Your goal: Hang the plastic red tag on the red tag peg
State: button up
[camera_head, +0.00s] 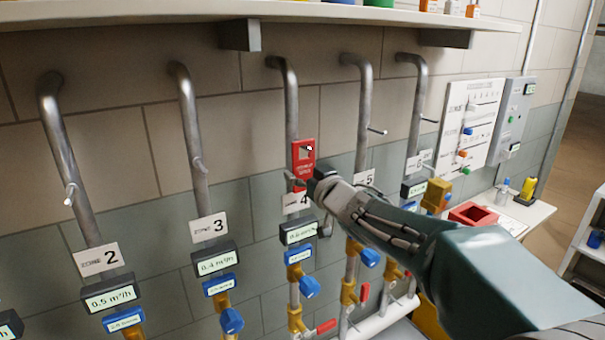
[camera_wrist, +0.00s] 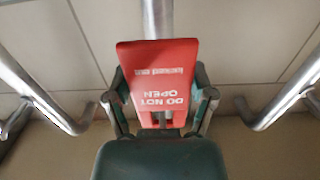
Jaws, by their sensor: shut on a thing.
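The red tag (camera_head: 303,171) is upright in front of the zone 4 pipe (camera_head: 291,100). My gripper (camera_head: 313,186) is shut on its lower part from the right. A small pale tip shows at the dark hole near the tag's top; I cannot tell whether a peg passes through. In the wrist view the tag (camera_wrist: 158,75) sits between the two fingers of my gripper (camera_wrist: 160,118), its "DO NOT OPEN" lettering upside down.
Number plates, meters and blue-handled valves line the pipes below, including the zone 4 meter (camera_head: 299,232). A shelf (camera_head: 330,12) runs above. A white board (camera_head: 468,125) hangs at right, above a red box (camera_head: 473,214) on a ledge.

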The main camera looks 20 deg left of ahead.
jog(key=shift+r, duration=0.65)
dwell(0.8)
jog(key=v, duration=0.7)
jog(key=shift+s+d, duration=0.15)
jog(key=shift+s, duration=0.05)
dwell(1.0)
dwell(0.3)
